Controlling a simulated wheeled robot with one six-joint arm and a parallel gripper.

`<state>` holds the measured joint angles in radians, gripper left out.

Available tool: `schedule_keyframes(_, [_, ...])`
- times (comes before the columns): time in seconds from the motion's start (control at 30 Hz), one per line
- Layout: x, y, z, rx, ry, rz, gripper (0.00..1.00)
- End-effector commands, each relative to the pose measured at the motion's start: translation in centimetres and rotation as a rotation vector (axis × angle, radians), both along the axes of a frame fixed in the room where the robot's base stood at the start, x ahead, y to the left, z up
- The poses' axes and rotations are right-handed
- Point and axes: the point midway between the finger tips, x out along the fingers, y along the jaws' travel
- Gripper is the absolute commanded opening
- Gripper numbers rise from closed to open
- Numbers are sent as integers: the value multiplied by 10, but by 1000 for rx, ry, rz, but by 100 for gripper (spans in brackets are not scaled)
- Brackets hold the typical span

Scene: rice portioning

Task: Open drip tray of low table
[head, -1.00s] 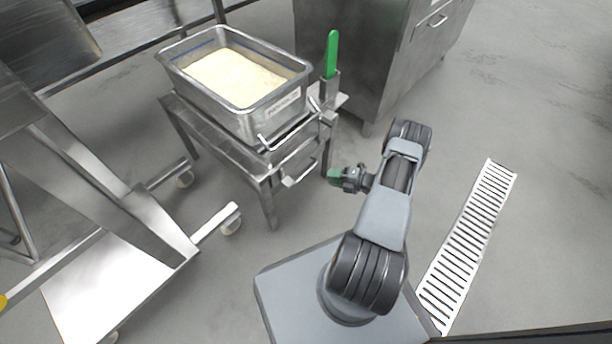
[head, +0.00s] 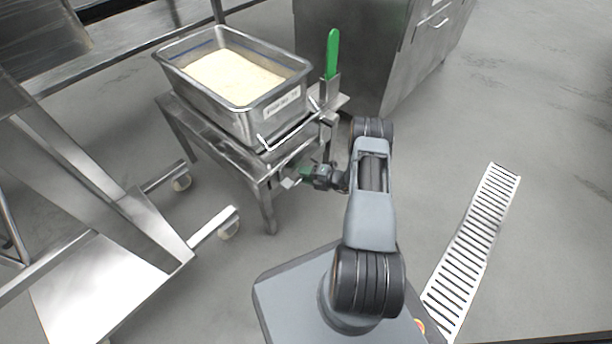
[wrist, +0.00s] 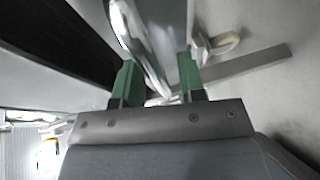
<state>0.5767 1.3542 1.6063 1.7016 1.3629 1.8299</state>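The low metal table (head: 262,172) stands left of centre in the head view, with its drip tray under the top. The tray's front is largely hidden behind my gripper (head: 300,173), which is at the tray's handle (head: 289,183). In the wrist view, the green fingers of my gripper (wrist: 157,75) are spread apart. A shiny metal bar (wrist: 142,45), apparently the handle, runs obliquely between and beyond them, closer to the left finger. I cannot tell whether it touches that finger. The drip tray looks shut.
A deep metal pan (head: 215,110) of rice sits on the low table. A green-handled tool (head: 332,55) stands upright at the table's right corner. A wheeled metal frame (head: 150,215) is at left, a steel cabinet (head: 365,60) behind. Floor at right is clear, with a drain grate (head: 470,250).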

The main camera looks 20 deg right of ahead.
Motion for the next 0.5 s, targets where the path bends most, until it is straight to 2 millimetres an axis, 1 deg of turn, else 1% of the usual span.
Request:
schedule_keyframes(0.13, [0, 0, 0, 0, 0, 0, 36])
schedule_keyframes(0.5, [0, 0, 0, 0, 0, 0, 1])
